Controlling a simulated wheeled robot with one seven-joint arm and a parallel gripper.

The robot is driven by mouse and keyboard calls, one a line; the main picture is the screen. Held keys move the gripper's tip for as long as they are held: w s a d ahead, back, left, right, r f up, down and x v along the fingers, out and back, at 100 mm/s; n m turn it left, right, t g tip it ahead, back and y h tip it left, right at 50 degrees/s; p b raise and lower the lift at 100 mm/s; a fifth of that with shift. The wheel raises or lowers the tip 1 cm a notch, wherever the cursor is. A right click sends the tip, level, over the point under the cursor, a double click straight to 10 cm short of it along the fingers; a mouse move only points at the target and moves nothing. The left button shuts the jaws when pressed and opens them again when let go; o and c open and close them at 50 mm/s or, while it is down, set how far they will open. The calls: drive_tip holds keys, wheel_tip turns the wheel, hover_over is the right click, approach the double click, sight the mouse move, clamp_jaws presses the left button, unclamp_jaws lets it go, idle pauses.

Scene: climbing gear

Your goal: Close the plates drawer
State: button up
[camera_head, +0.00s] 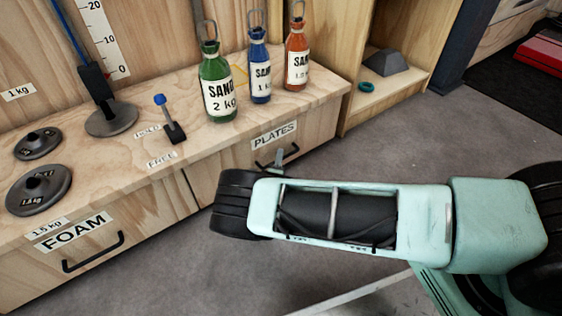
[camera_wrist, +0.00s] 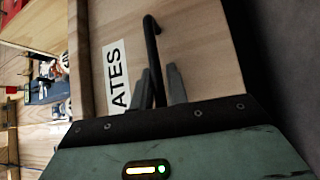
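The plates drawer is in the wooden bench, with a white PLATES label (camera_head: 273,135) and a dark bar handle (camera_head: 291,152). Its wooden front (camera_wrist: 205,60) fills the middle of the wrist view, with the label turned sideways. I cannot tell whether the front is flush or slightly out. My gripper (camera_head: 277,160) is at the handle in the head view, largely hidden behind my wrist. In the wrist view my gripper's two grey fingers (camera_wrist: 159,72) flank the black handle (camera_wrist: 151,38) closely, one on each side, and look shut on it. The handle's lower end is hidden.
The bench top holds green (camera_head: 217,88), blue (camera_head: 260,70) and orange (camera_head: 297,58) sand bottles, and grey weight discs (camera_head: 40,188). A FOAM drawer (camera_head: 77,232) is at left. An open shelf (camera_head: 385,88) stands at right. Grey floor lies in front.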

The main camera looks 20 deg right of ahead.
drive_tip(key=shift+o, duration=1.1)
drive_tip(key=p+v, duration=0.5)
drive_tip(key=v, duration=1.2)
drive_tip(key=shift+a, duration=0.15)
drive_tip(key=shift+s, duration=0.2)
